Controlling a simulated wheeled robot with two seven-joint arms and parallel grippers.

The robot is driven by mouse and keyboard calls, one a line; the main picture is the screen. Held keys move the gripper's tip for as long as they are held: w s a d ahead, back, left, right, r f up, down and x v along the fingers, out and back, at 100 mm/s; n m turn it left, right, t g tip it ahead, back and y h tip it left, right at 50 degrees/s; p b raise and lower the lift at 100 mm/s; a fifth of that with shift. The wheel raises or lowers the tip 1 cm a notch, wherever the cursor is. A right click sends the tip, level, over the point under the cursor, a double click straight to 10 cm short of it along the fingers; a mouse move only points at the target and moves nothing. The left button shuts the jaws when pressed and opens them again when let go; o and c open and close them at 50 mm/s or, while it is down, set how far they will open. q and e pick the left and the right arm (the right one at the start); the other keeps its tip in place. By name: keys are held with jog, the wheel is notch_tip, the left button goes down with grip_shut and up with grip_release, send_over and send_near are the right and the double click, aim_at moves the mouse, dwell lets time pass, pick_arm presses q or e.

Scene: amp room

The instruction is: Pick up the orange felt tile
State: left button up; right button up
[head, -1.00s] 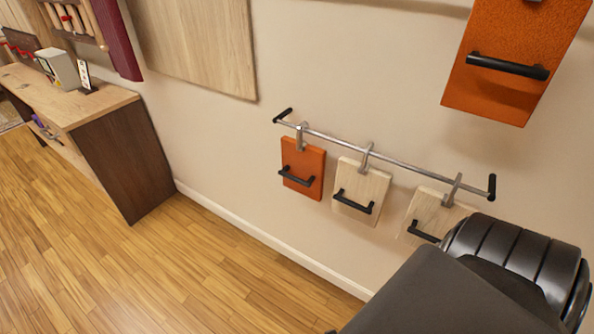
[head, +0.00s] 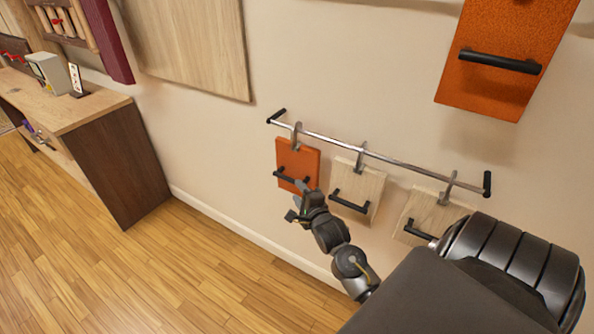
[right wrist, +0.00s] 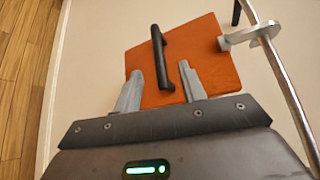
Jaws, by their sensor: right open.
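The small orange felt tile (head: 297,160) hangs by a hook from the metal rail on the wall, with a black bar handle (head: 290,181) across its lower part. My right gripper (head: 298,202) is at the tile's lower edge in the head view. The handle's near end is between the two fingertips in that picture; I cannot tell the depth gap. My left gripper is not in view.
The rail (head: 380,154) also carries two pale wooden tiles (head: 358,190) (head: 430,217) with black handles, right of the orange one. A larger orange panel (head: 500,60) hangs above right. A wooden desk (head: 100,140) stands at left. The floor between is clear.

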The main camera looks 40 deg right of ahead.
aim_at(290, 180)
jog(key=shift+d+f+x, duration=0.1)
jog(key=shift+d+x, duration=0.05)
jog(key=shift+x, duration=2)
jog(key=shift+d+f+x, duration=0.1)
jog(key=shift+x, duration=2.05)
jog(key=shift+s, duration=0.1)
jog(key=shift+r, duration=0.1)
grip_shut()
